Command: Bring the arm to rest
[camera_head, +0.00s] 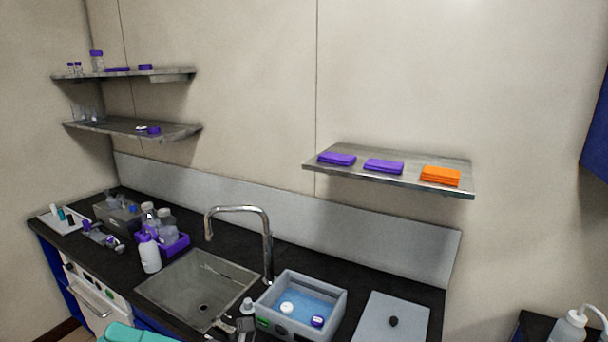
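The dark counter (296,259) holds a sink (185,284) with a tall faucet (268,235), a grey water bath (337,311), a flat grey lid (385,325) and a white bottle (149,254). A shelf (399,183) with folded cloths juts out above. Two shelves hang at left.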

